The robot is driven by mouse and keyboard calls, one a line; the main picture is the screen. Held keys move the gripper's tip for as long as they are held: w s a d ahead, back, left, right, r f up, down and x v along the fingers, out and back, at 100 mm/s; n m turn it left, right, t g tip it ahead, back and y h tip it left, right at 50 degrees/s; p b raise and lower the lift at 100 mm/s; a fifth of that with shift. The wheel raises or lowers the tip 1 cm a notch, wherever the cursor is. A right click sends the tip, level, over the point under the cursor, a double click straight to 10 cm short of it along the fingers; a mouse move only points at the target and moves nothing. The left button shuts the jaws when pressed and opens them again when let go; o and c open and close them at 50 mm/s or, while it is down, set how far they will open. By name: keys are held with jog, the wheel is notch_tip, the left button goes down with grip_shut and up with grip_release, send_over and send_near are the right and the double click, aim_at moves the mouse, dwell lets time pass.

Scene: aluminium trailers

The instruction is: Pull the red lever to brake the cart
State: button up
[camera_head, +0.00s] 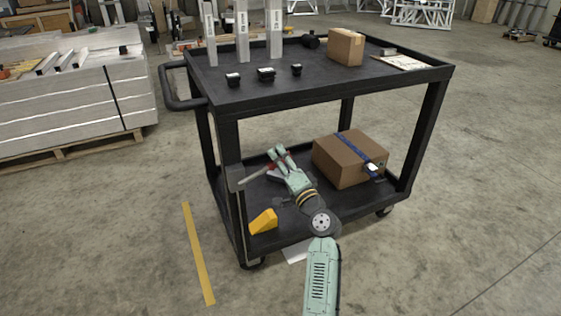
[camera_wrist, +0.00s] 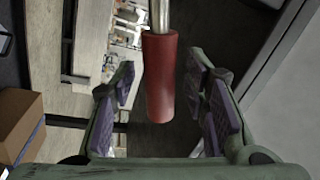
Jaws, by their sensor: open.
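The black cart (camera_head: 250,98) stands in the middle of the head view. The red lever shows in the wrist view as a red cylindrical grip (camera_wrist: 159,85) on a metal rod, standing between my two open fingers. A bit of its red shows in the head view (camera_head: 269,167), beside my gripper (camera_head: 279,154) over the lower shelf. In the wrist view my gripper (camera_wrist: 165,100) is open, with purple pads on either side of the red grip. Gaps show on both sides, so the fingers are not closed on it.
A cardboard box with a blue strap (camera_head: 345,165) and a yellow wedge (camera_head: 263,221) sit on the lower shelf. Cart posts stand around my arm. The top shelf holds a small box (camera_head: 346,47), several black parts and metal profiles. Floor to the right is clear.

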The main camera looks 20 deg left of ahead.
notch_tip(320, 180, up, 10)
jog(key=shift+f, duration=0.1)
jog(key=shift+d, duration=0.1)
dwell(0.3)
